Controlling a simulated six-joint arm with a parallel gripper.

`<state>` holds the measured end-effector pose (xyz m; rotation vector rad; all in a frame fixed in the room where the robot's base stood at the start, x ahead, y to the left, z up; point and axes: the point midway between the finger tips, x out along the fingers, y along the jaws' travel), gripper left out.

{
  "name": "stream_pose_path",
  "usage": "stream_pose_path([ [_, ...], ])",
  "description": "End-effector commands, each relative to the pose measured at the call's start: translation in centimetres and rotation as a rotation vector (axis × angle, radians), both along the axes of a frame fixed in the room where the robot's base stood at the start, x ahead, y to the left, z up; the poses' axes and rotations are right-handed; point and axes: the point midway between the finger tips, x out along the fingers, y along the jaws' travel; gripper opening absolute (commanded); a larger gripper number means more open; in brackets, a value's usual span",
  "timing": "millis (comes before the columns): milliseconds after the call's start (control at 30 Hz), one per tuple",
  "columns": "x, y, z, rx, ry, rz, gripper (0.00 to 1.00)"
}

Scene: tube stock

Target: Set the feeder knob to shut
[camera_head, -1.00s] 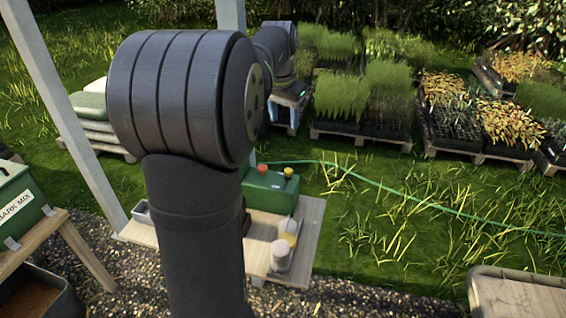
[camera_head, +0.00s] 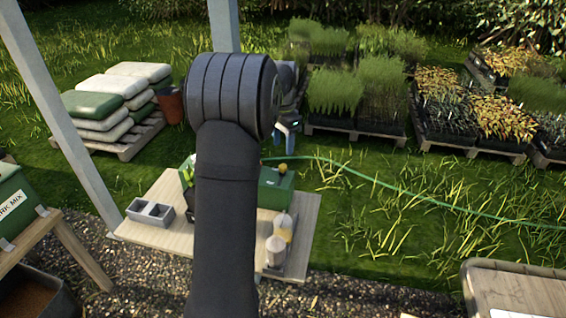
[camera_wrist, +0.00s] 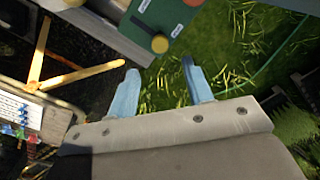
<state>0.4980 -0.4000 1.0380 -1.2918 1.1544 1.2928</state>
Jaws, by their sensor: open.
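The green box (camera_head: 275,188) stands on the wooden table, partly hidden behind my arm. A yellow knob (camera_head: 283,168) shows on its top. In the wrist view, the green panel (camera_wrist: 185,35) carries a round yellow knob (camera_wrist: 160,44), an orange-red knob (camera_wrist: 193,2) cut by the top edge, and small white labels too small to read. I cannot tell which knob is the feeder's, or its setting. My gripper (camera_wrist: 160,66) has its two blue fingers apart and empty, with the yellow knob beyond the gap, not touching. In the head view, my gripper (camera_head: 288,128) appears above and behind the box.
The table (camera_head: 230,262) also holds a grey two-cell tray (camera_head: 150,211) and bottles (camera_head: 280,240) at its right. A green bark mix bin (camera_head: 18,205) stands at left. Stacked sacks (camera_head: 118,92), plant pallets (camera_head: 385,132) and a green hose (camera_head: 400,193) lie behind on grass.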

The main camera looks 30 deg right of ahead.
Motion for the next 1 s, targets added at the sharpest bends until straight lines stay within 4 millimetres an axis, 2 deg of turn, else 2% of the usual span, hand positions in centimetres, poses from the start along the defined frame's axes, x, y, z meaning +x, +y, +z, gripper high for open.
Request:
stream_pose_path([
  [33, 0.0, 0.0, -1.3, 0.004, 0.004, 0.000, 0.47],
  [200, 0.0, 0.0, -4.7, 0.002, 0.003, 0.001, 0.47],
  [400, 0.0, 0.0, -7.2, 0.001, 0.002, 0.001, 0.47],
  [533, 0.0, 0.0, -7.9, 0.001, 0.002, 0.001, 0.47],
  [800, 0.0, 0.0, -8.0, 0.000, 0.001, 0.001, 0.47],
  [867, 0.0, 0.0, -7.9, 0.000, 0.001, 0.001, 0.37],
  [1000, 0.0, 0.0, -7.9, 0.000, 0.001, 0.001, 0.09],
])
